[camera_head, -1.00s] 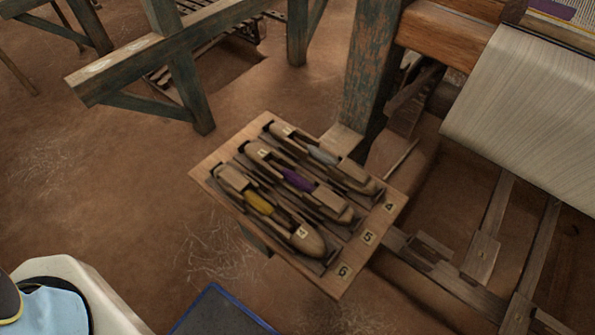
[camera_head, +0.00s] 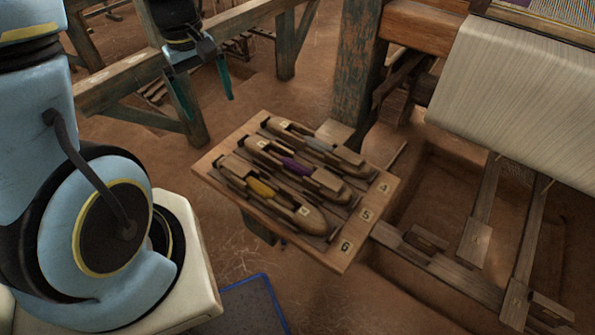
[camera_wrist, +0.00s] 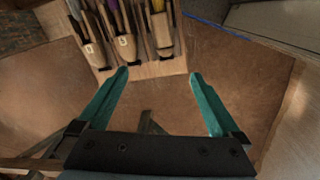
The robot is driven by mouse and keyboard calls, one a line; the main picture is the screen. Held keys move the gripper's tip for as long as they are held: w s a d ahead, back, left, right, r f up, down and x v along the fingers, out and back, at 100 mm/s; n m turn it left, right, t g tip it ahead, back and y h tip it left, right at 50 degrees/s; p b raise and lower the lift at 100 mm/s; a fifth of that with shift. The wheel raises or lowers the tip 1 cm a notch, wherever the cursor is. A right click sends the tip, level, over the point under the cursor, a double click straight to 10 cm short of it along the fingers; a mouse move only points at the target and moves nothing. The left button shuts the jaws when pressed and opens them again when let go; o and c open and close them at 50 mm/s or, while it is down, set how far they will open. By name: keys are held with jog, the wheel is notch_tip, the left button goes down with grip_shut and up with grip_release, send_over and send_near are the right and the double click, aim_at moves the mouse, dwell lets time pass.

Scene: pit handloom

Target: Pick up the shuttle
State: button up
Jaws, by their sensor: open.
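Three wooden shuttles lie side by side on a wooden board (camera_head: 334,258) with slots numbered 4, 5 and 6. The one with yellow thread (camera_head: 261,188) is nearest, in slot 6. The one with purple thread (camera_head: 296,165) is in the middle, in slot 5. The one with grey thread (camera_head: 318,144) is farthest, in slot 4. My gripper (camera_head: 207,97) hangs above and behind the board's far left corner, open and empty. In the wrist view my open green fingers (camera_wrist: 162,75) point toward the board, and the shuttle ends are partly cut off at the top.
The loom's post (camera_head: 357,75) and cloth roll (camera_head: 520,110) stand to the right of the board. A wooden bench frame (camera_head: 115,88) stands behind my gripper. A blue-edged dark mat (camera_head: 255,305) lies on the floor in front. Brown floor is open left of the board.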

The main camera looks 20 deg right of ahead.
aim_at(282, 158)
jog(key=s+d+f+n+b, duration=0.25)
jog(key=d+f, duration=0.55)
jog(key=d, duration=0.6)
jog(key=shift+n+y, duration=0.4)
jog(key=shift+n, duration=0.05)
jog(key=f, duration=0.7)
jog(key=s+f, duration=0.1)
jog(key=f, duration=0.3)
jog(key=shift+s+a, duration=0.1)
jog(key=shift+c, duration=0.4)
grip_shut()
